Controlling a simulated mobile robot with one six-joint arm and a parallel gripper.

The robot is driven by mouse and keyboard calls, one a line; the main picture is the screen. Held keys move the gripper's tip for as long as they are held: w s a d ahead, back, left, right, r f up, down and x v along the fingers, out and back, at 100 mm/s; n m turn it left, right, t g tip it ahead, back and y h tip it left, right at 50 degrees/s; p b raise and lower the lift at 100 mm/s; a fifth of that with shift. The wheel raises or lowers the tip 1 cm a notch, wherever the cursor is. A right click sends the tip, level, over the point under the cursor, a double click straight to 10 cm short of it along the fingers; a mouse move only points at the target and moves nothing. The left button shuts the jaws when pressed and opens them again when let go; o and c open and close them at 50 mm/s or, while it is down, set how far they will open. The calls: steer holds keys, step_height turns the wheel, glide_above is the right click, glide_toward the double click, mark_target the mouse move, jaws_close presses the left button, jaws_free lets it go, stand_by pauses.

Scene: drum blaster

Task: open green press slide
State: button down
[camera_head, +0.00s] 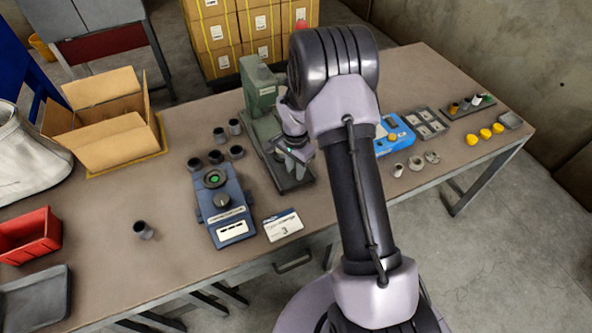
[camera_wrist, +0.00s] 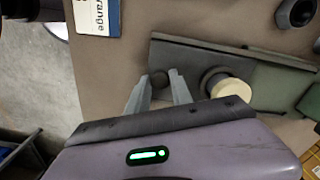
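The green press (camera_head: 259,90) stands near the back of the workbench, its dark base plate (camera_head: 296,183) reaching forward. In the wrist view, the dark slide tray (camera_wrist: 180,57) runs from the green body (camera_wrist: 278,88) and carries a small dark round knob (camera_wrist: 158,79). A cream-topped round part (camera_wrist: 231,93) sits beside it, nearer the green body. My gripper (camera_head: 294,160) is low over the front of the base. In the wrist view, my gripper's (camera_wrist: 160,76) fingertips are apart, one on each side of the knob; contact is unclear.
A blue fixture (camera_head: 222,206) with a green spot and a label card (camera_head: 283,225) lie left of the press base. Several dark cups (camera_head: 216,157) stand left of the press. A blue device (camera_head: 394,135) and small parts lie right of my arm.

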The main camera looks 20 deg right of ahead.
steer(key=c, duration=1.1)
jaws_free()
step_height(320, 180, up, 17)
steer(key=p, duration=0.5)
steer(key=shift+r, duration=0.2)
steer(key=shift+r, duration=0.1)
